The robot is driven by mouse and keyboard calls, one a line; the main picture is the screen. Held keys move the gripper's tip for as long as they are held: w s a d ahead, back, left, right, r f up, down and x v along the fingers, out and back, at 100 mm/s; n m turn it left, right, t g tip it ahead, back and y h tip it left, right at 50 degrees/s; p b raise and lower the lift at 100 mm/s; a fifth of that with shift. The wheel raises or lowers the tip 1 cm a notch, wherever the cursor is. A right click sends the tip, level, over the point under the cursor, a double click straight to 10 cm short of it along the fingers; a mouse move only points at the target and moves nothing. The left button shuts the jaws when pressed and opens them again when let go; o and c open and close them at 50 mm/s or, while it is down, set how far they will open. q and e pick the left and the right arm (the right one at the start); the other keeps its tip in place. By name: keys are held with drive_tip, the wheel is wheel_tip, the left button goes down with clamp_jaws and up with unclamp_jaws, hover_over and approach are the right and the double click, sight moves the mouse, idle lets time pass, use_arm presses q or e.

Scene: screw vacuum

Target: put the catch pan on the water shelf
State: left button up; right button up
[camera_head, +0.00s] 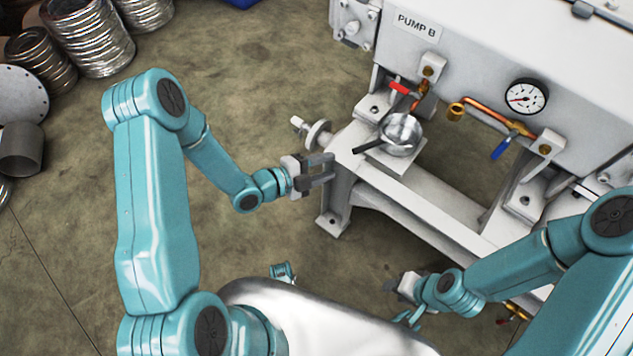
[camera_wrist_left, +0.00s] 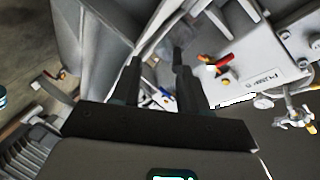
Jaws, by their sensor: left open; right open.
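The catch pan (camera_head: 403,130) is a shiny round metal pan with a dark handle pointing left and down. It sits on the left ledge of the pump frame, below a red-handled valve (camera_head: 401,88). My left gripper (camera_head: 332,171) is open and empty, left of and below the pan handle, apart from it. The left wrist view shows its two dark fingers (camera_wrist_left: 158,58) apart; I cannot make out the pan there. My right gripper (camera_head: 392,284) is open, low in front of the frame. A pale ledge (camera_head: 528,196) below the blue-handled valve may be the water shelf; no label shows.
The frame's front rail (camera_head: 430,205) runs between the two ledges. A PUMP B label (camera_head: 415,26) and a gauge (camera_head: 526,97) are on the pale housing. Copper pipes and a blue valve handle (camera_head: 500,149) stick out. Coiled hoses (camera_head: 88,38) lie at the back left.

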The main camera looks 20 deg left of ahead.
use_arm(q)
drive_tip(key=s+d+f+n+g+y, duration=0.1)
drive_tip(key=s+f+n+g+y, duration=0.2)
drive_tip(key=s+n, duration=0.7)
drive_tip(key=s+d+f+n+g+y, duration=0.1)
drive_tip(key=s+f+n+g+y, duration=0.2)
drive_tip(key=s+f+n+g, duration=0.4)
drive_tip(key=s+n, duration=0.3)
drive_tip(key=n, duration=0.2)
drive_tip(key=shift+f+n+g, duration=0.25)
drive_tip(key=shift+n+g, duration=0.05)
drive_tip(key=shift+g, duration=0.1)
drive_tip(key=shift+d, duration=0.1)
wheel_tip(320, 180, up, 25)
drive_tip(key=p, duration=2.5)
drive_tip(key=shift+w, duration=0.15)
